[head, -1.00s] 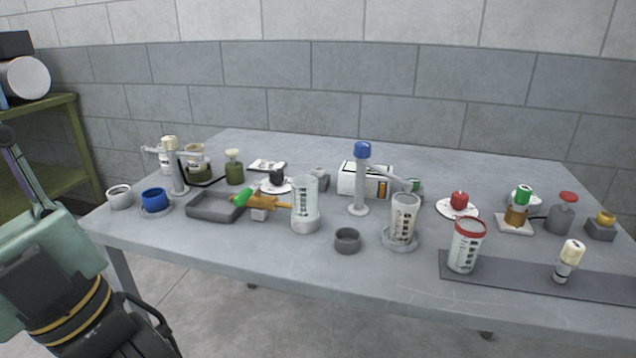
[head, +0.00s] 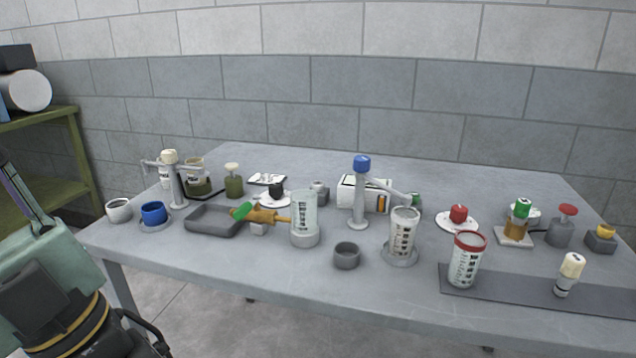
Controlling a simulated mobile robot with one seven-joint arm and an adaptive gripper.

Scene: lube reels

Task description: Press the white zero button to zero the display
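No white zero button can be made out clearly. A white box (head: 352,194) with dark and orange markings lies at the back middle of the table, partly behind the blue-topped post; I cannot tell whether it carries the display. A small flat white item with dark marks (head: 267,179) lies further left at the back, too small to read. My gripper is not in view; only part of my arm shows at the lower left, off the table's left end.
The grey table (head: 290,160) holds a blue-topped post (head: 361,195), a clear measuring cup (head: 304,212), a red-rimmed cup (head: 466,262), a grey tray (head: 213,221) and an orange tool with a green end (head: 263,215). A green shelf (head: 45,150) stands left. The table's back strip is clear.

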